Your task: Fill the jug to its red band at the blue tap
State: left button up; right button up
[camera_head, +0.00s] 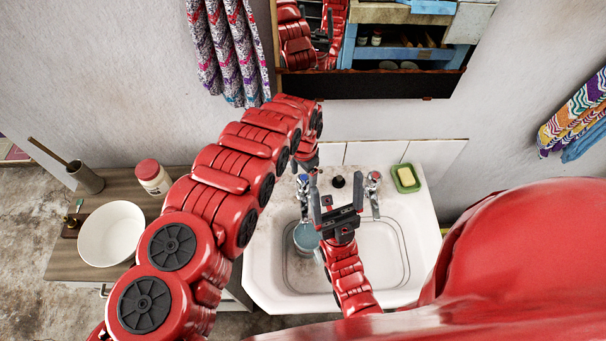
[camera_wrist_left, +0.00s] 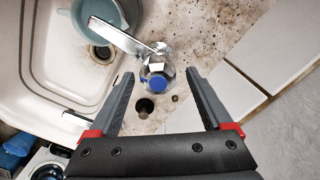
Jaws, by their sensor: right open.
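The jug (camera_head: 306,238) is pale blue and stands in the left part of the white basin, below the left tap (camera_head: 303,192). Part of it also shows in the left wrist view (camera_wrist_left: 76,12), under the tap's spout. I cannot make out a red band or the water level. The blue tap (camera_wrist_left: 158,82) has a blue disc on its faceted knob. My left gripper (camera_wrist_left: 157,80) is open above it, with a finger on each side of the knob; contact is unclear. My right gripper (camera_head: 336,204) is open and empty above the basin.
A second tap (camera_head: 374,186) stands right of the blue one, with a dark knob (camera_head: 338,181) between them. A green soap dish (camera_head: 406,179) sits at the back right. A white bowl (camera_head: 112,234) and a red-lidded jar (camera_head: 152,176) stand on the left counter. The basin's right side is clear.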

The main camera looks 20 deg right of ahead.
pick_arm(q)
grip_shut()
jog(key=shift+a+f+m+b, duration=0.1)
jog(key=shift+f+m+b, duration=0.15)
jog(key=shift+m+b, duration=0.8)
jog(key=shift+r+m+b, duration=0.25)
jog(key=shift+m+b, duration=0.3)
jog(key=shift+b, duration=0.15)
jog(key=shift+c, duration=1.1)
grip_release()
jog(key=o, duration=0.3)
jog(key=shift+o, duration=0.2)
